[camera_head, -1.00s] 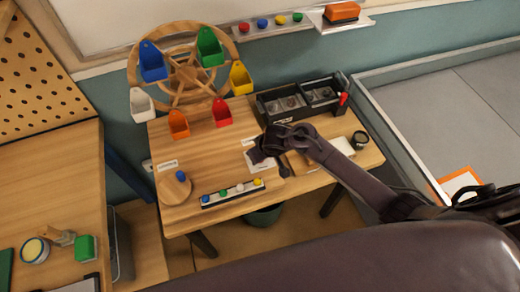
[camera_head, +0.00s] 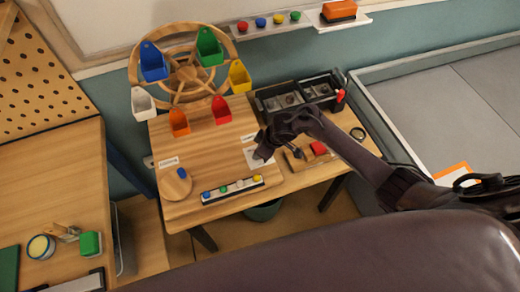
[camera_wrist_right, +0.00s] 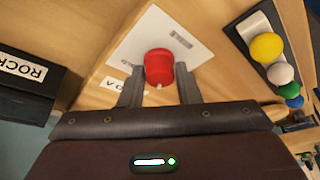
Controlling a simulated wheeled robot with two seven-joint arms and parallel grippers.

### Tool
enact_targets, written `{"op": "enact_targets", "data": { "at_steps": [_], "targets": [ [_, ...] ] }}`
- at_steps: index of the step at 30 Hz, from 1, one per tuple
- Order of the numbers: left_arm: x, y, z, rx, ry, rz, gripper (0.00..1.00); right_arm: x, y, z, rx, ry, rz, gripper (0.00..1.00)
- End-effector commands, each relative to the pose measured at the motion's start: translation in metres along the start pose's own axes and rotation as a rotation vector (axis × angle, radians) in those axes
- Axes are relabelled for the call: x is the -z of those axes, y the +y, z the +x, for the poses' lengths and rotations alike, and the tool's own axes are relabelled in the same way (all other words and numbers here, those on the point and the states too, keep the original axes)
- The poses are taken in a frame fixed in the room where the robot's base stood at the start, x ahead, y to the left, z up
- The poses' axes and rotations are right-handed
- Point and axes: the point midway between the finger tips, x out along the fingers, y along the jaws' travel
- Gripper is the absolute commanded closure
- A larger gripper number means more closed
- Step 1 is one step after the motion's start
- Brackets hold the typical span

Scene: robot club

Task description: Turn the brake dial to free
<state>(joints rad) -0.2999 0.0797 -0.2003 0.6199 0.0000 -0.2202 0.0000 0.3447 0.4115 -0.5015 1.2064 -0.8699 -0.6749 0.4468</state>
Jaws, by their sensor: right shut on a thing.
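The brake dial (camera_wrist_right: 159,66) is a red round knob with a small white mark on its rim, in the right wrist view. It stands on a white plate (camera_wrist_right: 125,50) with small print that I cannot read. My right gripper (camera_wrist_right: 159,84) is shut on it, one finger on each side. In the head view the plate (camera_head: 252,153) lies near the middle of the wooden table, and my right gripper (camera_head: 264,153) reaches down over it, hiding the dial. My left gripper is not in view.
A strip of coloured buttons (camera_head: 232,191) lies close in front of the plate. A wooden disc with a blue knob (camera_head: 182,173) is at the left. A wooden wheel with coloured buckets (camera_head: 190,75) and a black divided tray (camera_head: 300,95) stand behind.

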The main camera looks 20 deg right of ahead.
Motion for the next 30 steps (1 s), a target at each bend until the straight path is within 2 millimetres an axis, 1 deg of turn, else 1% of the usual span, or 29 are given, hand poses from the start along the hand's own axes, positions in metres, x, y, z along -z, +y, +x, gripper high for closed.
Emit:
{"op": "enact_targets", "data": {
  "at_steps": [10, 11, 15, 16, 25, 28, 30],
  "targets": [
    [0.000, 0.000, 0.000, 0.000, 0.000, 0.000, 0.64, -0.001, 0.000, 0.000, 0.000, -0.002, -0.005, 0.93],
    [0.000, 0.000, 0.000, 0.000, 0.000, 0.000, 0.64, -0.001, 0.000, 0.000, 0.000, -0.002, -0.005, 0.69],
    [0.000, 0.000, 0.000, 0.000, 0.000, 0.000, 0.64, -0.001, 0.000, 0.000, 0.000, -0.002, -0.004, 0.51],
    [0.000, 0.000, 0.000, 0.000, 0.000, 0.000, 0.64, -0.001, 0.000, 0.000, 0.000, -0.002, -0.004, 0.48],
    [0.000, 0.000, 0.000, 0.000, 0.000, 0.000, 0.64, 0.000, 0.000, -0.002, 0.001, 0.000, -0.004, 0.48],
    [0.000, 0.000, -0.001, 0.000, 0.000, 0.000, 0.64, 0.000, 0.000, -0.011, 0.000, 0.001, -0.004, 0.48],
    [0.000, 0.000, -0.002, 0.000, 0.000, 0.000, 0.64, 0.000, 0.001, -0.023, -0.002, 0.000, -0.005, 0.48]
  ]
}}
